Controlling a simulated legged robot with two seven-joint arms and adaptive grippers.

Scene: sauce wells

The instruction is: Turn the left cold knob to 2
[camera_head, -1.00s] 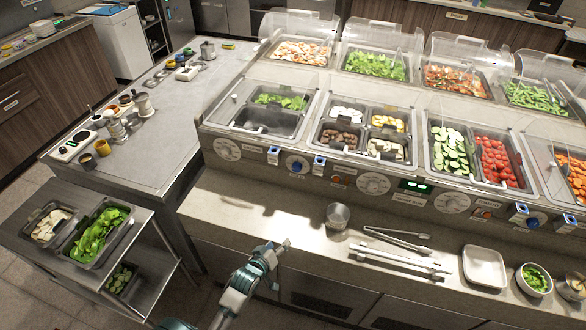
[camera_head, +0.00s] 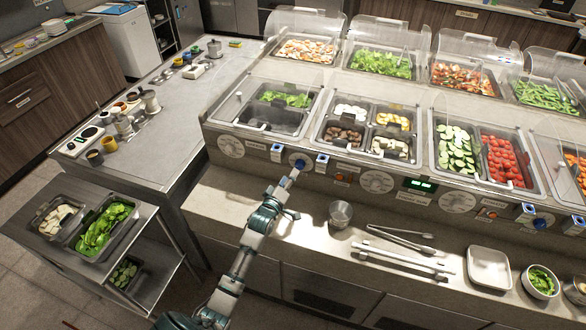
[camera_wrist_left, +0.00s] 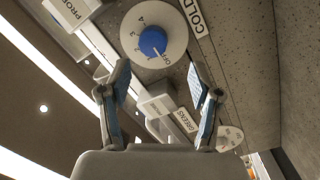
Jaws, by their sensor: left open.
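The left cold knob (camera_head: 300,164) is a blue knob on a white dial on the counter's front panel. In the left wrist view the blue knob (camera_wrist_left: 153,41) sits in the dial's middle, beside a COLD label (camera_wrist_left: 193,17); its pale pointer appears to face the OFF mark. My left gripper (camera_head: 291,178) is just in front of the knob in the head view. In the left wrist view my left gripper (camera_wrist_left: 158,75) is open, its two fingers apart and empty, with the knob beyond the tips. I cannot tell whether they touch the dial. My right gripper is not in view.
Blue-and-white fixtures (camera_head: 276,152) and (camera_head: 321,164) flank the knob closely. A larger white dial (camera_head: 376,181) is to the right. A metal cup (camera_head: 340,214) and tongs (camera_head: 400,238) lie on the ledge right of my arm. The ledge left of my arm is clear.

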